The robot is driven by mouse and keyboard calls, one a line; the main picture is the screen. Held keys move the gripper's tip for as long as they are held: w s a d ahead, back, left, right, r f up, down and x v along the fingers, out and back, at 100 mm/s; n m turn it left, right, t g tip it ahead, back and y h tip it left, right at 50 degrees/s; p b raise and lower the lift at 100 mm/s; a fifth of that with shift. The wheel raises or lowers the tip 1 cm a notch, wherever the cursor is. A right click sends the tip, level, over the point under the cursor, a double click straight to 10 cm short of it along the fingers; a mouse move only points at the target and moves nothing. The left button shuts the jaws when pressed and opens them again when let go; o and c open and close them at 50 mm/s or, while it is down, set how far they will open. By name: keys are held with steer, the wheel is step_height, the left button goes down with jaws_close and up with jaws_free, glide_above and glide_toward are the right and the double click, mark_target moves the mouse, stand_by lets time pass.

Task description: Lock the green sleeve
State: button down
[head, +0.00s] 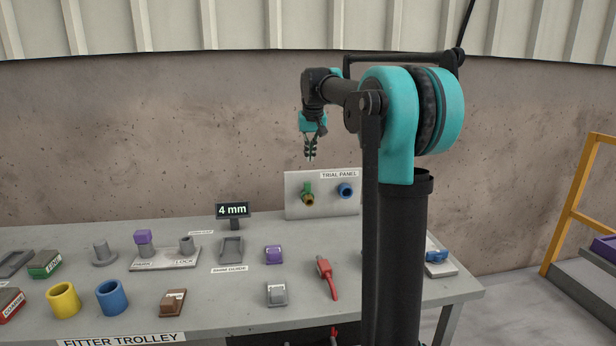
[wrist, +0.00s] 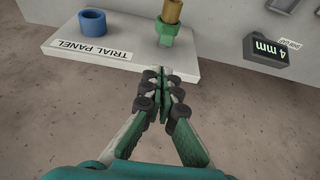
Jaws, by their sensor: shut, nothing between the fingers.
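The green sleeve (head: 308,187) is on the light trial panel (head: 325,208) at the back of the bench, with a brass-coloured part beside it. In the wrist view the green sleeve (wrist: 167,36) shows a flanged end, with the brass part (wrist: 174,11) extending from it. My gripper (head: 310,158) points down above the panel's upper edge, near the green sleeve in the picture. In the wrist view my gripper (wrist: 165,82) has its fingertips together with nothing between them, apart from the sleeve. How the sleeve is seated is too small to tell.
A blue ring (head: 345,190) is on the panel beside the sleeve. A "4 mm" display (head: 233,211) stands left of the panel. The bench holds yellow (head: 63,299) and blue (head: 111,297) cylinders, a purple block (head: 274,254) and a red tool (head: 327,278). The space above the bench is open.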

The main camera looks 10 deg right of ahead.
mark_target(309, 183)
steer(key=shift+f, duration=0.1)
steer(key=x, duration=1)
steer(key=shift+s, duration=1.45)
steer(key=v, duration=1)
steer(key=shift+w, duration=0.15)
